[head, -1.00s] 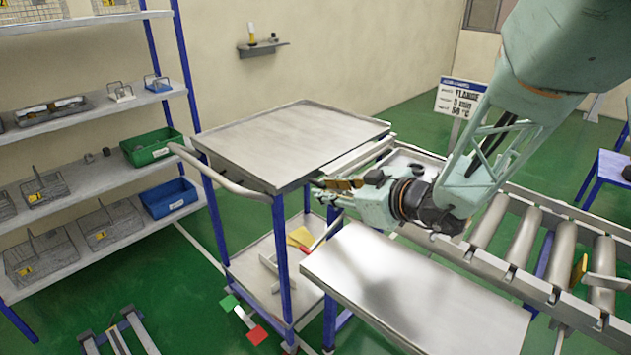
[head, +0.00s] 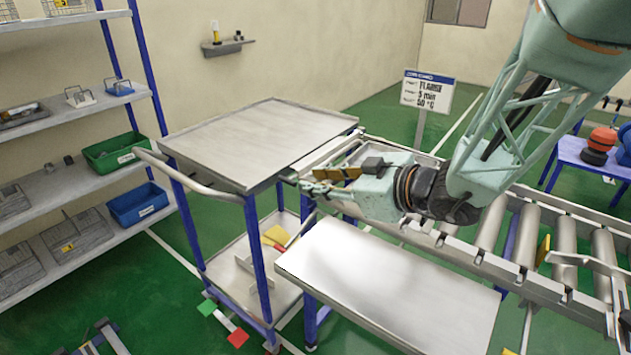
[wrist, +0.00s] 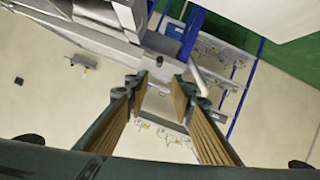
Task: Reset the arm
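My arm reaches in from the upper right of the head view. My gripper (head: 292,181) is held roughly level, pointing left, by the right side of the trolley's top tray. In the wrist view my gripper (wrist: 167,84) has its two brown-padded fingers apart, with nothing held between them. I cannot tell how far the fingertips are from the trolley's edge.
A trolley (head: 260,140) stands left of my gripper and a metal-topped bench (head: 390,290) in front of it. A roller conveyor (head: 563,240) runs to the right. Shelves (head: 75,184) hold green and blue bins. A sign (head: 428,91) stands behind.

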